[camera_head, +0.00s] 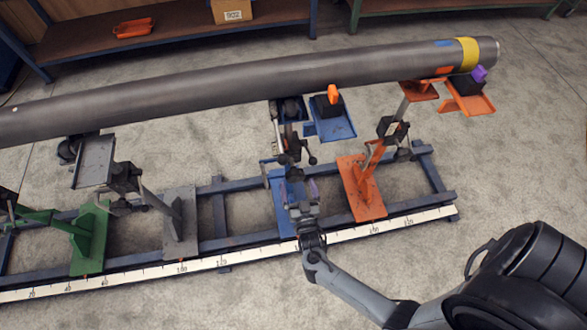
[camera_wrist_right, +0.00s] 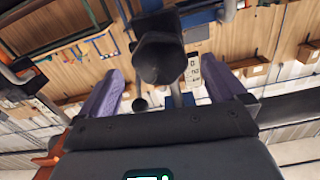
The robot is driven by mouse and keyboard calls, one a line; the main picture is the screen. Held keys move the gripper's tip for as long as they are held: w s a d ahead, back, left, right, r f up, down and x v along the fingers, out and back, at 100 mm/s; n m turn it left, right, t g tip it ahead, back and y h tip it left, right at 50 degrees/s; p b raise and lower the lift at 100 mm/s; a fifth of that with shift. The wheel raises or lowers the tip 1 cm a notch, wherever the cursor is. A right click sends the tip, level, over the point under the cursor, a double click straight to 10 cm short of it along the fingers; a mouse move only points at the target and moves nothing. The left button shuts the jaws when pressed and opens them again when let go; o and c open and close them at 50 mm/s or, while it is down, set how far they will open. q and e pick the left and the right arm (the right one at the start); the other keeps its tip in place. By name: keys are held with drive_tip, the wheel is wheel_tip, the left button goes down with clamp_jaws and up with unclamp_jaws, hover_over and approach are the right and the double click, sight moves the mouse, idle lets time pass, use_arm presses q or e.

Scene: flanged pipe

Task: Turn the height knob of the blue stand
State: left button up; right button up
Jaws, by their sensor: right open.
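The blue stand (camera_head: 282,222) stands on the rail frame, with a blue tray (camera_head: 335,125) and rollers at its top under the pipe (camera_head: 200,98). Dark knobs and handles (camera_head: 293,148) sit on its post. My right gripper (camera_head: 299,188) is open and empty in front of the post, just below these knobs, fingers pointing toward the stand. In the right wrist view, a round black knob (camera_wrist_right: 160,58) lies ahead between the two purple fingers, with a visible gap on each side. Whether the knob is within the fingers' depth is unclear. My left gripper is not in view.
An orange stand (camera_head: 362,188) is close on the right of my right gripper. A grey stand (camera_head: 180,222) and a green stand (camera_head: 90,238) are to the left. A white ruler strip (camera_head: 225,258) runs along the frame's front. Open floor lies in front.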

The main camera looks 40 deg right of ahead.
drive_tip(key=b+x, duration=0.1)
drive_tip(key=x, duration=0.7)
drive_tip(key=shift+b, duration=0.35)
drive_tip(key=shift+f, duration=0.1)
drive_tip(key=c, duration=1)
drive_tip(key=shift+c, duration=0.2)
drive_tip(key=shift+n, duration=0.4)
drive_tip(key=n+p, duration=0.5)
drive_tip(key=n, duration=1.6)
drive_tip(key=shift+p, duration=0.4)
